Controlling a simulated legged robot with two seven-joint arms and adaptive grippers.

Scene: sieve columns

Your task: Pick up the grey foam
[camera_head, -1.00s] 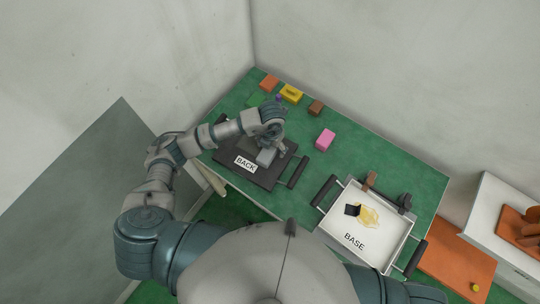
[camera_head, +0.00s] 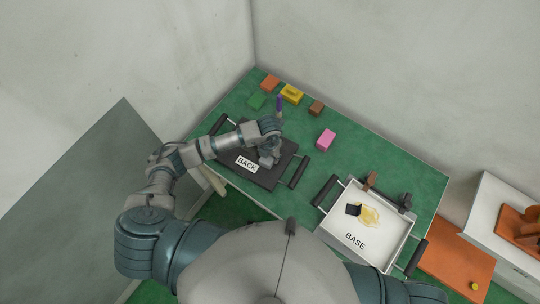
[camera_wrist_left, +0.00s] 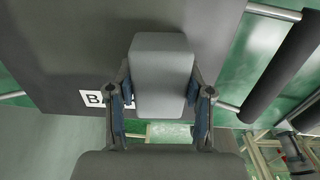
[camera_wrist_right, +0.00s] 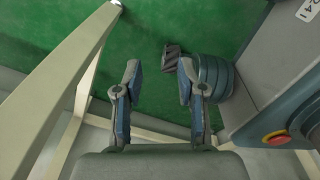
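The grey foam (camera_wrist_left: 162,75) is a block lying on the dark tray marked BACK (camera_head: 240,174). My left gripper (camera_head: 268,158) is down at the foam and largely covers it in the head view. In the left wrist view the foam sits between the fingers of my left gripper (camera_wrist_left: 160,95), one finger along each side. The fingers are very close to its sides; I cannot tell whether they press on it. My right gripper (camera_wrist_right: 158,85) has its fingers apart with nothing between them, and it is not visible in the head view.
Orange (camera_head: 270,82), green (camera_head: 257,101), yellow (camera_head: 291,94), brown (camera_head: 316,108) and pink (camera_head: 326,140) blocks lie on the green table (camera_head: 300,124) behind the tray. A purple upright thing (camera_head: 279,104) stands near my left wrist. A white tray marked BASE (camera_head: 340,240) is right.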

